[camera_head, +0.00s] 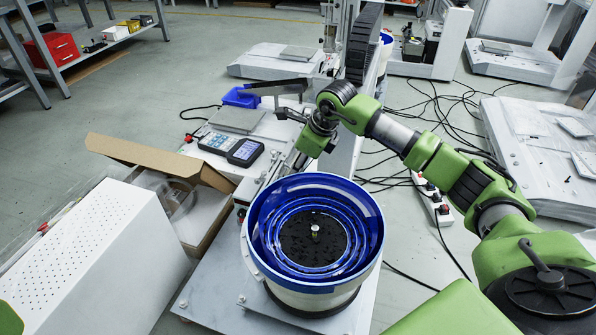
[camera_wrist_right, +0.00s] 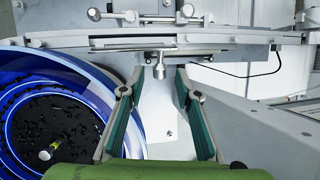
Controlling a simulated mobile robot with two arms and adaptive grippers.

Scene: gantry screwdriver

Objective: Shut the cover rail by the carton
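The open brown carton (camera_head: 207,222) stands left of the blue bowl in the head view. A pale, slightly curved rail (camera_wrist_right: 235,38), which looks like the cover rail, crosses the upper part of the right wrist view. A small metal knob (camera_wrist_right: 159,69) sticks out from it. My right gripper (camera_wrist_right: 158,82) is open, with its two fingers apart on either side of the knob and no visible grip on it. In the head view my right gripper (camera_head: 294,162) is low behind the bowl, partly hidden. I cannot tell how far the rail is open. My left gripper is not in view.
The blue bowl feeder (camera_head: 372,220) stands close in front of my right gripper; it holds small dark parts. A white perforated box (camera_head: 75,265) is at the left. A keypad unit (camera_head: 231,147) and a blue bin (camera_head: 240,97) lie behind. A tall gantry column rises beside my right arm.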

